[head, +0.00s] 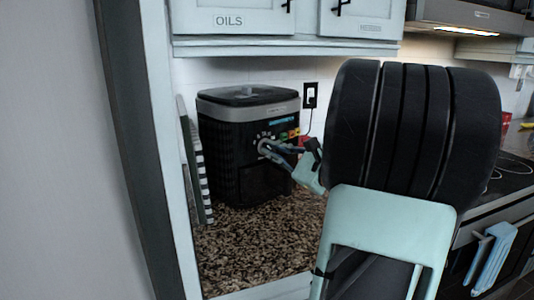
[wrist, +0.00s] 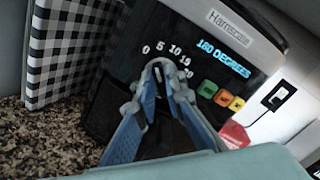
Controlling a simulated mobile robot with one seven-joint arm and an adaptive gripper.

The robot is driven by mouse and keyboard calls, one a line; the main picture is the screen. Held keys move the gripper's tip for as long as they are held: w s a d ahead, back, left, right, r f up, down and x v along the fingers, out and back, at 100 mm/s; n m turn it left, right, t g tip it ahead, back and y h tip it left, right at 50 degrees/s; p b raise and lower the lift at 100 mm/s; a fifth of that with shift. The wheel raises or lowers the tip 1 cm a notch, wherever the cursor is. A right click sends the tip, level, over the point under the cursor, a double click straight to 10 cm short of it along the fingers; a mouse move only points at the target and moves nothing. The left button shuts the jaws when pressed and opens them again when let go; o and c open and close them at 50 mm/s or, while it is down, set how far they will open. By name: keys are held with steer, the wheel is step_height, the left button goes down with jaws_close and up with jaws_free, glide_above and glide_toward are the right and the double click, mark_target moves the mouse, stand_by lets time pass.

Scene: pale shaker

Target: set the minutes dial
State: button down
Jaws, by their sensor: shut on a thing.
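A black countertop appliance (head: 228,165) with a grey lid band stands on the speckled counter. Its front fills the middle of the wrist view (wrist: 112,85), with a blue display (wrist: 223,58) reading 180 DEGREES. The minutes dial (head: 263,146) is on its front, ringed by numbers such as 0, 5 and 10. My gripper (head: 268,149) reaches the dial from the right. In the wrist view, my gripper's blue-grey fingers (wrist: 158,76) are shut on the dial, covering most of it. I cannot read where the dial points.
Green and orange buttons (wrist: 217,94) sit just right of the dial. A checkered board (wrist: 66,42) leans left of the appliance. A wall outlet (head: 311,95) with a plugged cord is behind. Cupboards (head: 240,20) hang above. Bare counter (head: 250,250) lies in front.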

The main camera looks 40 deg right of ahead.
steer(key=shift+f+n+b, duration=0.1)
steer(key=shift+n+b, duration=1.4)
steer(key=shift+b, duration=1.2)
steer(key=c, duration=2)
jaws_free()
